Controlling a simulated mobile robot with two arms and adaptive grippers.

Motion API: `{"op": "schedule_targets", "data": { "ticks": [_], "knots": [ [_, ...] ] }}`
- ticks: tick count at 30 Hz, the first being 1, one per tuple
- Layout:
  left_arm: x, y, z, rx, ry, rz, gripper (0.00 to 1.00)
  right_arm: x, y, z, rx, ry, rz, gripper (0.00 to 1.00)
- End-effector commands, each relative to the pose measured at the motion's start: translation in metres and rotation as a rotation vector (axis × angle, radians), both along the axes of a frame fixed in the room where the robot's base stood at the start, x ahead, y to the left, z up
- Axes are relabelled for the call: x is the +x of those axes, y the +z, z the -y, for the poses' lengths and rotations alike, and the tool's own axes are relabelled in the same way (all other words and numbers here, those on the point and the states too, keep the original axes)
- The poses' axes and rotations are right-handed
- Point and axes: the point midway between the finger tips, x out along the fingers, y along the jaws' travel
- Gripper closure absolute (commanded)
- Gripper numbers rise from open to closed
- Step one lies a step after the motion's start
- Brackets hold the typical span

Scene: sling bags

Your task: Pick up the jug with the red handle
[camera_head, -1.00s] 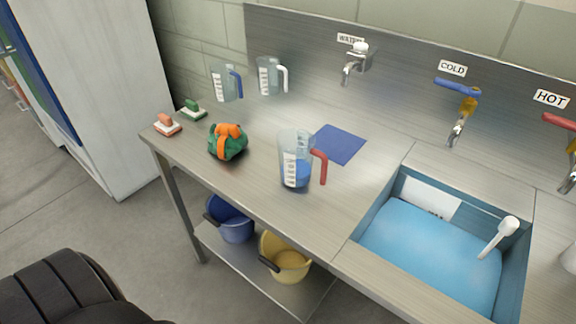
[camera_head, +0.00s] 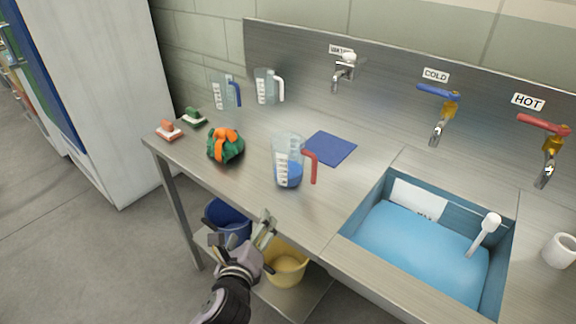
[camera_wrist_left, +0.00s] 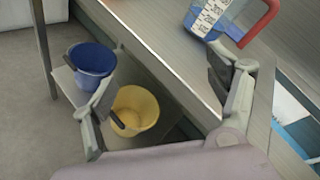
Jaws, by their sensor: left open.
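The jug with the red handle (camera_head: 288,160) stands upright on the steel counter, clear-walled with something blue in its lower part. Its red handle (camera_head: 311,165) points right. In the left wrist view the jug (camera_wrist_left: 208,18) shows only partly at the top edge, with the red handle (camera_wrist_left: 262,22) to its right. My left gripper (camera_head: 246,232) is open and empty, in front of the counter's front edge and apart from the jug, nearer to me. Its two fingers (camera_wrist_left: 160,90) are spread wide in the left wrist view. My right gripper is not in view.
Two more jugs, blue-handled (camera_head: 224,92) and white-handled (camera_head: 267,86), stand behind. A green and orange bundle (camera_head: 226,147) lies left of the red-handled jug; a blue mat (camera_head: 331,148) lies right. A sink (camera_head: 430,240) is at right. Blue (camera_head: 229,219) and yellow (camera_head: 286,265) buckets sit on the lower shelf.

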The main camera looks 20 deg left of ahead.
Motion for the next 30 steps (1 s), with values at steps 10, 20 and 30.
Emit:
{"op": "schedule_targets", "data": {
  "ticks": [10,20,30],
  "knots": [
    [0.035,0.048,0.033,0.694,-0.21,0.117,0.2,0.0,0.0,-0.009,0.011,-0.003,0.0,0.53],
    [0.086,0.052,0.029,0.735,-0.217,0.124,0.2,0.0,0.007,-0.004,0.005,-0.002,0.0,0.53],
    [0.149,0.049,0.022,0.731,-0.218,0.122,0.2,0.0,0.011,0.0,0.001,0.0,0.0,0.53]
  ]
}}
